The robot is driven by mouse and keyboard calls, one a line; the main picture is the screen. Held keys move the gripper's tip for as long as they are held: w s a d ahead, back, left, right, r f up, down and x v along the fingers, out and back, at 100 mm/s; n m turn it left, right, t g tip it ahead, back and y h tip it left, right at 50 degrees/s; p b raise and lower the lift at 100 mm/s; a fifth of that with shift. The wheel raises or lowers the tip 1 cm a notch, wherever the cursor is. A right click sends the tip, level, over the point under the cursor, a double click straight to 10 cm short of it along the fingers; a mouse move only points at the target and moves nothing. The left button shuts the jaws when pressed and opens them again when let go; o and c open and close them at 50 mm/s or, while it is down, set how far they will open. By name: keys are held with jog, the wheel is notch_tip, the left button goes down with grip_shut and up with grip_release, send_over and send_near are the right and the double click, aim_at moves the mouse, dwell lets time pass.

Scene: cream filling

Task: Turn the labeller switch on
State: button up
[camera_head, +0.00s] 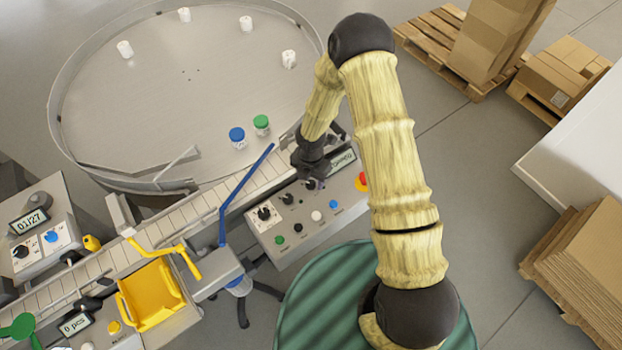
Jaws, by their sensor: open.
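A grey control panel (282,238) stands at the centre beside the conveyor. It carries a large black dial (264,213), a small black knob (287,199), green, black, white and blue buttons, and a display (342,163). My gripper (312,184) is open, over the upper part of this panel beside the display; it hides what lies under it, and contact cannot be told. A second panel at the far left has a display reading 01/27 (29,221), a black rotary switch (20,251) and a blue one (52,237). I cannot read which panel is the labeller's.
A round steel table (190,85) holds white jars and two with blue and green lids. A red emergency stop (361,181) is close to my arm. Pallets stand right.

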jog(key=shift+f, duration=0.85)
jog(key=c, duration=1)
jog(key=shift+o, duration=0.2)
jog(key=shift+m+b, duration=0.3)
jog(key=shift+m, duration=0.2)
jog(key=m+b, duration=0.3)
jog(key=m, duration=0.2)
jog(key=shift+f, duration=0.1)
jog(key=m+b, duration=0.3)
jog(key=m, duration=0.3)
jog(key=shift+r, duration=0.2)
